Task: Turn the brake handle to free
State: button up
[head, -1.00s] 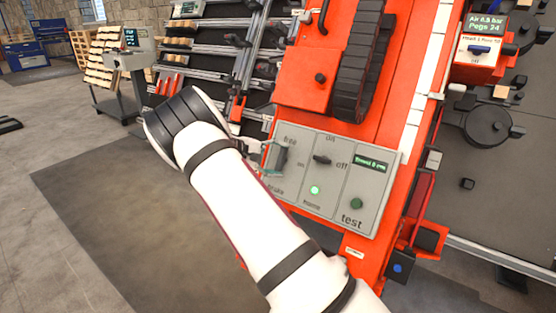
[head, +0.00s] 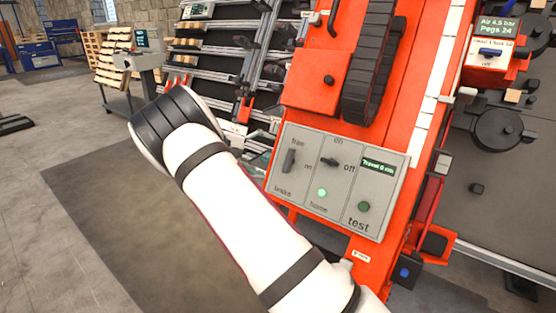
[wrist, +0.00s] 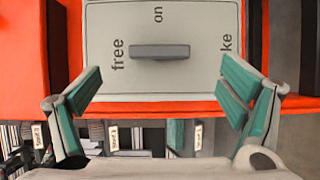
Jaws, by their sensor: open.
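The brake handle (head: 289,161) is a dark grey bar on the left part of a light grey control panel (head: 385,222). In the head view it stands roughly upright between the label "free" above and "brake" below. In the wrist view the handle (wrist: 160,51) lies level, its left end close to "free", with "ke" of the other label farther off to the right. My gripper (wrist: 160,88) is open and empty, its teal-padded fingers apart on either side below the handle, not touching it. In the head view my arm hides most of the gripper.
The panel also holds an on/off switch (head: 330,162), a lit green button (head: 322,193) marked "home", a darker test button (head: 364,207) and a display (head: 378,167). A red cover (head: 312,82) and a black ribbed chain (head: 368,70) sit above. Open floor lies left.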

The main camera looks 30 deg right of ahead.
jog(key=shift+v, duration=2)
jog(key=s+a+r+y, duration=0.2)
jog(key=s+r+y, duration=0.15)
jog(key=s, duration=0.55)
jog(key=s+a+r+m+y, duration=0.1)
jog(key=s+a+r+y, duration=0.15)
jog(key=s+r, duration=0.45)
jog(key=s+a+r+y, duration=0.2)
jog(key=s+y, duration=0.1)
jog(key=s, duration=0.8)
jog(key=s+a+f+t+y, duration=0.15)
jog(key=s+a, duration=0.35)
jog(key=s, duration=0.7)
jog(key=s+a+f+t+y, duration=0.1)
jog(key=s+a+f+y, duration=0.3)
jog(key=s, duration=0.8)
notch_tip(320, 180, up, 31)
jog(key=t+h+p, duration=0.1)
jog(key=t+p, duration=0.3)
jog(key=p, duration=2.4)
jog(key=shift+a+n+h, duration=0.25)
jog(key=shift+n+h, duration=0.05)
jog(key=shift+h, duration=0.05)
